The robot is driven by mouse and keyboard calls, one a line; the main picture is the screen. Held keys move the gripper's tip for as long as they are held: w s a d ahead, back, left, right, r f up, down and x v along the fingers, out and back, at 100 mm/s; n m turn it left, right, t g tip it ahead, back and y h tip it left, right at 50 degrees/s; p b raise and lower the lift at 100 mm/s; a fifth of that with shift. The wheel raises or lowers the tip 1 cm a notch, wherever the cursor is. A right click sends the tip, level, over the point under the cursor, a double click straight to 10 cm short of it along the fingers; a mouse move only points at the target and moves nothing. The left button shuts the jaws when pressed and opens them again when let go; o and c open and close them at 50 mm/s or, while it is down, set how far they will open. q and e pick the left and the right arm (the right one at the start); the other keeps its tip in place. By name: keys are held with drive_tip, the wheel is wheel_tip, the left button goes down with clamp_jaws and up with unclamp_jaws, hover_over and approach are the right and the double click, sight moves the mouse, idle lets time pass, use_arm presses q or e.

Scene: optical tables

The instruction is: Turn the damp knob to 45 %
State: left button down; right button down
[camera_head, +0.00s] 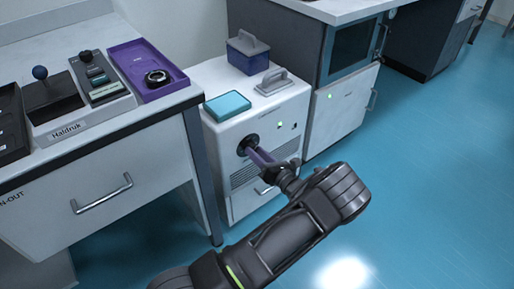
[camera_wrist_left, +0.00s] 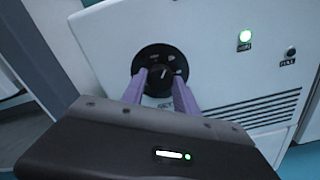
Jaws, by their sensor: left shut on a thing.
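The damp knob (camera_wrist_left: 159,76) is a round black dial with white marks on the front of a white cabinet (camera_head: 229,136). A white pointer line shows on its face, but the marks are too small to read. My left gripper (camera_head: 252,152) reaches the knob from the front right in the head view. In the left wrist view its two purple fingers (camera_wrist_left: 162,84) are shut on the knob from both sides. In the head view the fingers hide part of the dial (camera_head: 247,143). My right gripper is in neither view.
A teal box (camera_head: 228,105), a grey-handled object (camera_head: 273,81) and a purple caddy (camera_head: 247,55) stand on the cabinet. A drawer table (camera_head: 100,170) stands close on the left.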

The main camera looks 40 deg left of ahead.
use_arm(q)
drive_tip(key=m+p, duration=0.4)
drive_tip(key=m, duration=1.7)
drive_tip(key=shift+m+p, duration=0.3)
drive_tip(key=shift+p, duration=0.05)
drive_tip(key=c, duration=0.9)
unclamp_jaws()
drive_tip(key=shift+c, duration=0.2)
drive_tip(key=shift+d, duration=0.1)
drive_tip(key=p+v, duration=0.1)
drive_tip(key=v, duration=0.6)
drive_tip(key=shift+d, duration=0.3)
